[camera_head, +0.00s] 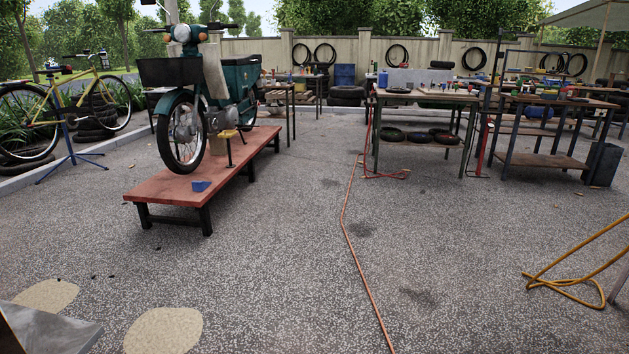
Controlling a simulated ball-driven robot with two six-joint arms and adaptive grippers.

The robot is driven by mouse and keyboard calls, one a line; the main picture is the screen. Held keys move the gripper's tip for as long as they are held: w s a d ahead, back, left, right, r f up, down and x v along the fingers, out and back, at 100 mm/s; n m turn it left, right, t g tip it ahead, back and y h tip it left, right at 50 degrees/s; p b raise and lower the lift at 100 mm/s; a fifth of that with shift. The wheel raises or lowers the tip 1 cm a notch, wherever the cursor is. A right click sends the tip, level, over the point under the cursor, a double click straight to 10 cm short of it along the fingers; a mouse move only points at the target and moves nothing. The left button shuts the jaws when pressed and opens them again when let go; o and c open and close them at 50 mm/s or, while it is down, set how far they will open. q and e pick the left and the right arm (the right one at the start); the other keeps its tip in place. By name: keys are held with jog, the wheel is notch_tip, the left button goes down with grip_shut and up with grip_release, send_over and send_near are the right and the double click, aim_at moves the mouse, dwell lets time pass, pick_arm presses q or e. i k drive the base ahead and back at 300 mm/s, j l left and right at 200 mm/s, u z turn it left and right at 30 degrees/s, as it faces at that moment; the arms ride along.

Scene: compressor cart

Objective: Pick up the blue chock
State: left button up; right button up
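The blue chock (200,186) is a small wedge-like block. It lies on the low red wooden platform (178,190), near its front right edge. A teal moped (238,82) with a black front basket stands on the same platform. Its front wheel (182,132) is just behind the chock and to its left, with a visible gap between them. Neither of my grippers is in view.
A red hose (348,232) runs along the gravel ground right of the platform. Cluttered workbenches (425,97) stand behind. A yellow bicycle (68,105) is at the left. The ground before the platform is mostly open.

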aim_at(197, 186)
jog(key=i+u, duration=0.2)
jog(key=i, duration=0.35)
jog(key=i+l+u, duration=0.2)
jog(key=i, duration=0.3)
jog(key=i+l+u, duration=0.15)
jog(key=i, duration=0.4)
jog(key=i+l+u, duration=0.2)
jog(key=i, duration=0.3)
jog(key=i+j+u, duration=0.2)
jog(key=i+u, duration=0.15)
jog(key=i, duration=0.2)
jog(key=i+u, duration=0.4)
jog(key=i, duration=0.2)
jog(key=i+u, duration=0.35)
jog(key=i, duration=0.25)
